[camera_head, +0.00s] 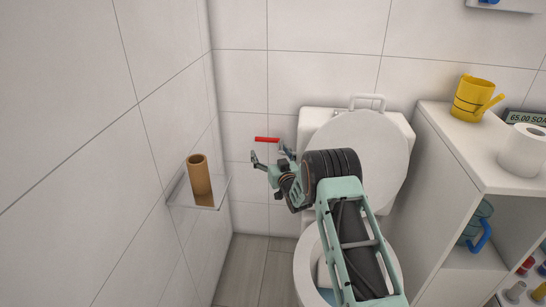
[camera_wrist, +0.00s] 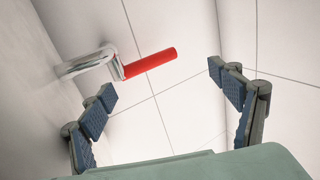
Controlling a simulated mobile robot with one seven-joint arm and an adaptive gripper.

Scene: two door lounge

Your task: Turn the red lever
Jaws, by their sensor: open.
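The red lever (camera_head: 267,140) shows in the head view as a short horizontal red bar left of the toilet tank. In the wrist view the red lever (camera_wrist: 150,63) extends right from a bent chrome arm (camera_wrist: 88,64) that joins a white surface on the left. My gripper (camera_head: 268,158) is open and empty, just below the lever in the head view. In the wrist view my gripper (camera_wrist: 160,82) has its fingers spread wide, with the lever's red part ahead, between them in the picture. I see no contact. The chrome arm is mostly hidden in the head view.
The toilet lid (camera_head: 375,150) stands raised behind my arm. A glass shelf (camera_head: 215,192) holding a brown cardboard tube (camera_head: 199,178) is on the left wall. A white cabinet (camera_head: 450,150) with a yellow cup (camera_head: 471,100) and a paper roll (camera_head: 523,150) stands right.

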